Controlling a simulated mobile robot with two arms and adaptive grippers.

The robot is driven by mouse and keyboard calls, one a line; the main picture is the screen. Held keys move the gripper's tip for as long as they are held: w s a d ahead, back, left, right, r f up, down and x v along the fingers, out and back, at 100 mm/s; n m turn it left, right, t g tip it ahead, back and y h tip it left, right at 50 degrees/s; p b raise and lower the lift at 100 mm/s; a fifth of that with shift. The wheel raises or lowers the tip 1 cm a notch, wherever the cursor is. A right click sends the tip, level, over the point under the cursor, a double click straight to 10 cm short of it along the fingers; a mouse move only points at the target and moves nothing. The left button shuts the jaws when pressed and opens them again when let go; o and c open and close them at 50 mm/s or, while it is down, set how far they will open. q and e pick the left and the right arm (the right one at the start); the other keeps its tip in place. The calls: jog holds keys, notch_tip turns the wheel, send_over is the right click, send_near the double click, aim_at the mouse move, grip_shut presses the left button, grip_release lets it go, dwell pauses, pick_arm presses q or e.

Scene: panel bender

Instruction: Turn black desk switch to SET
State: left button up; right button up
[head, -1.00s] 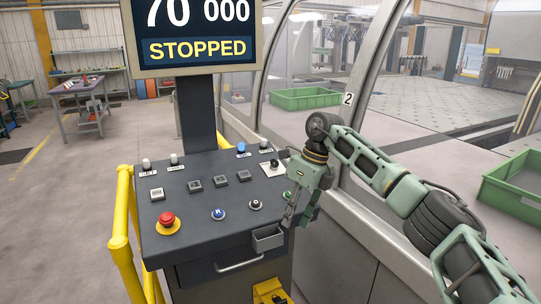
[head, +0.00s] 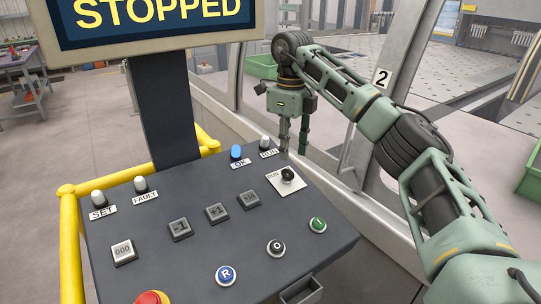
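The black desk switch (head: 287,175) is a round black knob on a small white plate at the right far part of the dark sloping desk (head: 185,262). The word RUN shows on the plate left of the knob. Any SET mark on the plate is too small or hidden to read. My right gripper (head: 293,145) points down with its two fingers apart and nothing between them. In the picture it is just above the switch, near the desk's far right edge, and does not appear to touch it. My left gripper is out of view.
The desk carries a blue OK lamp (head: 236,152), a SET lamp (head: 98,197), a green button (head: 317,225), a black O button (head: 276,247), a blue R button (head: 226,275) and a red button (head: 151,298). A screen reading STOPPED (head: 160,15) stands behind. A yellow rail (head: 69,240) runs along the left.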

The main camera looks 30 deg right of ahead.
aim_at(288, 170)
notch_tip(288, 170, down, 2)
jog(key=shift+s+f+p, duration=0.15)
jog(key=shift+f+p, duration=0.05)
jog(key=shift+p, duration=0.25)
notch_tip(288, 170, down, 3)
jog(key=shift+r+p, duration=0.15)
jog(key=shift+p, duration=0.2)
notch_tip(288, 170, down, 2)
jog(key=shift+f, duration=0.1)
jog(key=c, duration=0.4)
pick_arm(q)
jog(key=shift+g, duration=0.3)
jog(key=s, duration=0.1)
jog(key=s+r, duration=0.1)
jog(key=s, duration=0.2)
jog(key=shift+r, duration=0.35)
pick_arm(e)
grip_shut()
